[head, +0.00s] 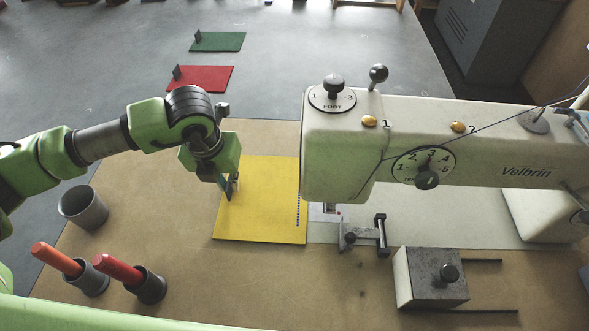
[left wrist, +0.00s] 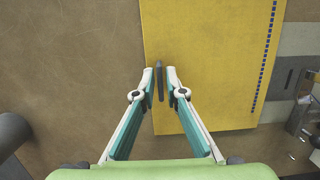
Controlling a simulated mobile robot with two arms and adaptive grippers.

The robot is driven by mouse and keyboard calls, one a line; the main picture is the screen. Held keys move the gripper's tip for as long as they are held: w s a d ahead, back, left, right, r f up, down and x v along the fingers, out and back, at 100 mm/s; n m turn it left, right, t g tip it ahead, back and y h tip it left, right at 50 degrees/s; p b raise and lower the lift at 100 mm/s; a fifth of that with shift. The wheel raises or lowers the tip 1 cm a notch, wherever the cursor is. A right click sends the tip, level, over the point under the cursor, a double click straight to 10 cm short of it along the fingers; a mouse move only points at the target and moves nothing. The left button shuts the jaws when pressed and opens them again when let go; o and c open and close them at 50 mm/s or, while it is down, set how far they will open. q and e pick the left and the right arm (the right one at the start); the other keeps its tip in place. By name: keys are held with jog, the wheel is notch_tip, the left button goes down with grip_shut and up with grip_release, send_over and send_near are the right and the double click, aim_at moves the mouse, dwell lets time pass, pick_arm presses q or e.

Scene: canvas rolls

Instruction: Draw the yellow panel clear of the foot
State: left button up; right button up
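The yellow panel (head: 262,200) lies flat on the brown table, left of the sewing machine's head, with a dashed dark-blue line near its right edge. It also fills the upper middle of the left wrist view (left wrist: 205,55). A thin dark upright tab (left wrist: 160,82) stands on the panel near its left edge. My left gripper (left wrist: 160,80) is open, one finger on each side of the tab, with small gaps showing. In the head view this gripper (head: 229,188) points down at the panel. The foot is hidden behind the machine head. My right gripper is out of view.
The sewing machine (head: 340,150) stands right of the panel. A metal bracket (head: 365,233) and a grey block (head: 437,275) lie in front of it. An empty grey cup (head: 83,207) and two cups with red and orange sticks stand at left. Red (head: 200,79) and green (head: 217,42) panels lie behind.

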pick_arm(q)
jog(key=shift+r+p, duration=0.5)
jog(key=shift+r, duration=1.15)
jog(key=o, duration=0.6)
